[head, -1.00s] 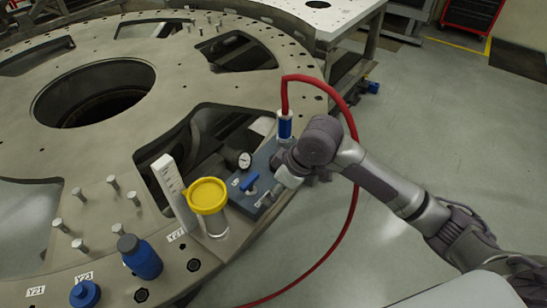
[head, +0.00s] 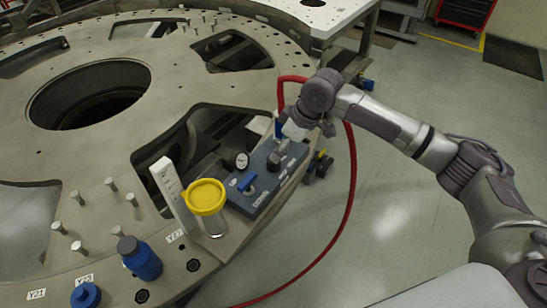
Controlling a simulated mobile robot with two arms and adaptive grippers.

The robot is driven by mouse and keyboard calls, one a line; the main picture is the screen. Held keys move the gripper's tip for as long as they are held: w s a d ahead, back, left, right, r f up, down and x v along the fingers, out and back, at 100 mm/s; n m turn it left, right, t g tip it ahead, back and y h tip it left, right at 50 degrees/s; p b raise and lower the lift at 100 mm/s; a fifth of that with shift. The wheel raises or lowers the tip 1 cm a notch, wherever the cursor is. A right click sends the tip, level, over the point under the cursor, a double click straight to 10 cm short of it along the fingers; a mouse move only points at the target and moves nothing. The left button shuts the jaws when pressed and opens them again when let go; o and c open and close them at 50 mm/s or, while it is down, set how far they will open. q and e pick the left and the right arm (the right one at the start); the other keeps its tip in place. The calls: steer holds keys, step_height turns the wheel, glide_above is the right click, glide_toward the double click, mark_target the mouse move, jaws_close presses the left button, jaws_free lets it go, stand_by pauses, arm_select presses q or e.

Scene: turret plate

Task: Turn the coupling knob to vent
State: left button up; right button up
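The blue-grey panel block (head: 262,200) sits on the rim of the turret plate. It carries a round white gauge (head: 242,160), a blue lever handle (head: 246,182) and a grey fitting (head: 279,157). A red hose (head: 351,190) loops to a blue coupling (head: 278,128) at the panel's far end. My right gripper (head: 292,134) is over that end and covers most of the coupling. Its fingers are small and partly hidden by my wrist, so I cannot tell whether they are open or touch the coupling. My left gripper is not in view.
A clear container with a yellow lid (head: 206,196) and a white upright scale (head: 172,190) stand left of the panel. Blue bottles (head: 142,260) and several metal pegs (head: 78,248) are on the plate (head: 180,80). Open floor lies to the right.

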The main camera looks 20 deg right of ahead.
steer(key=x, duration=0.7)
steer(key=shift+p, duration=0.4)
